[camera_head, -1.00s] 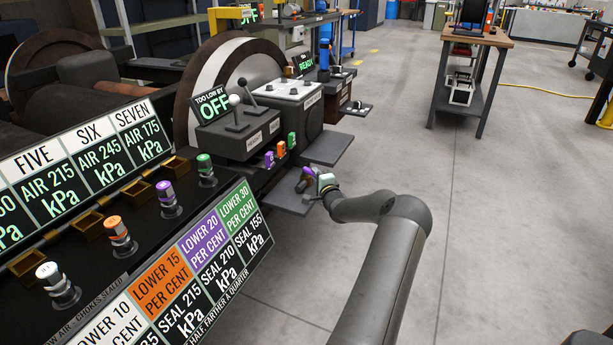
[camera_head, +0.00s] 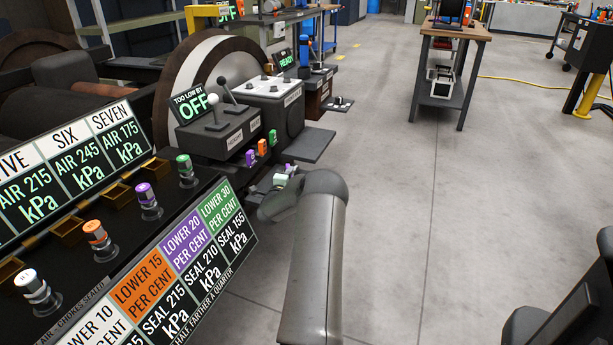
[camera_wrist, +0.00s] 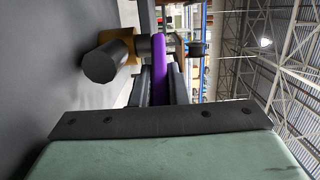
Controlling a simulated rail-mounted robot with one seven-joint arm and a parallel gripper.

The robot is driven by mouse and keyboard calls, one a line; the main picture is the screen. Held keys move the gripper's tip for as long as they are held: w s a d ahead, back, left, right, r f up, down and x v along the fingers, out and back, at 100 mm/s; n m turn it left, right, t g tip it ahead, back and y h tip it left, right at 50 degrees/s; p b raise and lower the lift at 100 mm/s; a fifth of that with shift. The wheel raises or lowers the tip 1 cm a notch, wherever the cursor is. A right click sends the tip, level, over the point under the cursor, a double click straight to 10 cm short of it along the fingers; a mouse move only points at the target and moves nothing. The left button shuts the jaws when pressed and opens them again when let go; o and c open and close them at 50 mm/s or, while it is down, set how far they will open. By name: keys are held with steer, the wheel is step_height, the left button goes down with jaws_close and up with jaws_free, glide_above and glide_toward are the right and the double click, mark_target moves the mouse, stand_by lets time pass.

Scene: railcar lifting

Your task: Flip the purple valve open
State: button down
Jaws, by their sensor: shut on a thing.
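The purple valve's handle (camera_wrist: 160,62) stands upright in the wrist view, between my two fingers. My gripper (camera_wrist: 161,82) is shut on this purple handle. A dark cylinder and a brass-coloured body (camera_wrist: 128,40) sit just left of the handle and seem to belong to the valve. My arm and the gripper hide most of the valve there.
The near console has purple (camera_head: 147,196), orange (camera_head: 97,234), green (camera_head: 185,167) and white (camera_head: 32,285) knobs. Small purple (camera_head: 250,157), orange (camera_head: 262,147) and green (camera_head: 272,137) levers sit on the console beyond. The floor on the right is mostly clear.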

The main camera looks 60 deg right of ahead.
steer(key=shift+g, duration=0.3)
steer(key=shift+w, duration=0.1)
steer(key=c, duration=1.4)
jaws_free()
steer(key=shift+a, duration=0.1)
